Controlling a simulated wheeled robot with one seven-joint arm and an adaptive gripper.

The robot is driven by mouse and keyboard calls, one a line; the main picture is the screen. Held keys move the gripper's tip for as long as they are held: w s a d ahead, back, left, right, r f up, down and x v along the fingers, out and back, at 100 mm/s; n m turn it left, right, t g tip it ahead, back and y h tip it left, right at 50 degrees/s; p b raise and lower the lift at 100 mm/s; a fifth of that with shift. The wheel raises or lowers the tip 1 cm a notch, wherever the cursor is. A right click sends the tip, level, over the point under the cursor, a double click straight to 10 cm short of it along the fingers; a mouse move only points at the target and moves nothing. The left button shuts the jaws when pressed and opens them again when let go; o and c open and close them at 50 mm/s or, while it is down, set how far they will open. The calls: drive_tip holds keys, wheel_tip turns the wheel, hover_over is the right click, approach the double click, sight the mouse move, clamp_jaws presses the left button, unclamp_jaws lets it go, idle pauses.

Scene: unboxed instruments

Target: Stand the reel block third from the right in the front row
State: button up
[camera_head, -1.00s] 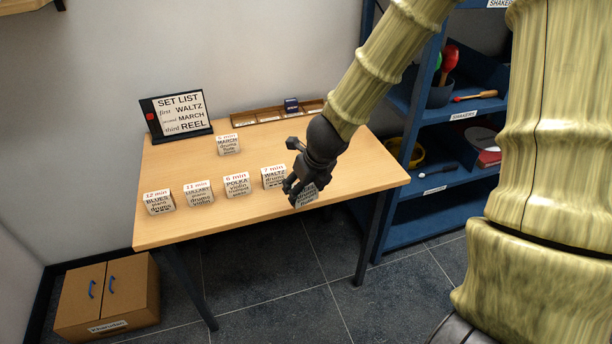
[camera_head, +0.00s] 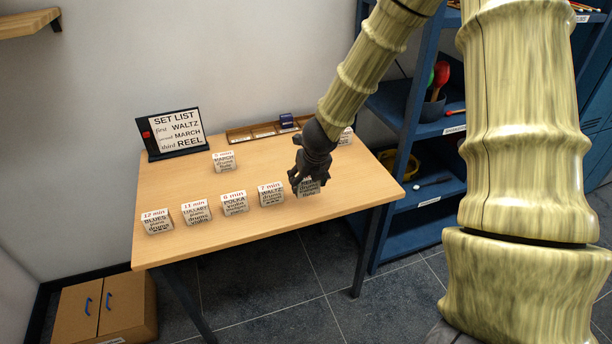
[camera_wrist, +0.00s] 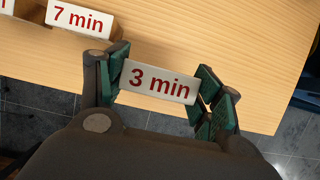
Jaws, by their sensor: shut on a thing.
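My gripper (camera_head: 303,178) is at the right end of the front row. It is shut on a white block marked "3 min" (camera_wrist: 159,82), pinched between its green-padded fingers in the wrist view. In the head view this block (camera_head: 309,188) is partly hidden by the fingers, and I cannot read its title or tell whether it touches the table. Left of it stand WALTZ (camera_head: 271,195), POLKA (camera_head: 234,203), LULLABY (camera_head: 196,212) and BLUES (camera_head: 157,222). No block title reading REEL is legible.
The MARCH block (camera_head: 223,162) stands farther back on the table (camera_head: 250,235). Another block (camera_head: 346,136) is partly behind my arm. A set list sign (camera_head: 174,133) and a wooden tray (camera_head: 240,135) are at the back. A blue shelf (camera_head: 397,110) stands at the right.

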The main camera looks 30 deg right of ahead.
sight(306, 179)
drive_tip(key=shift+w+d+f+p, duration=0.1)
drive_tip(key=shift+w+d+p, duration=0.35)
drive_tip(key=shift+w, duration=0.5)
drive_tip(key=shift+w+d+f+p, duration=0.1)
drive_tip(key=shift+w+d+p, duration=0.15)
drive_tip(key=shift+w+d, duration=0.55)
drive_tip(key=shift+w+a+f+b, duration=0.1)
drive_tip(key=shift+w+f+b, duration=0.05)
drive_tip(key=shift+f, duration=0.75)
drive_tip(key=shift+w+a+f+b, duration=0.1)
drive_tip(key=shift+w+f+b, duration=0.05)
drive_tip(key=shift+f, duration=0.75)
drive_tip(key=shift+f, duration=0.1)
drive_tip(key=o, duration=1)
drive_tip(key=p+v, duration=0.2)
drive_tip(key=v, duration=1)
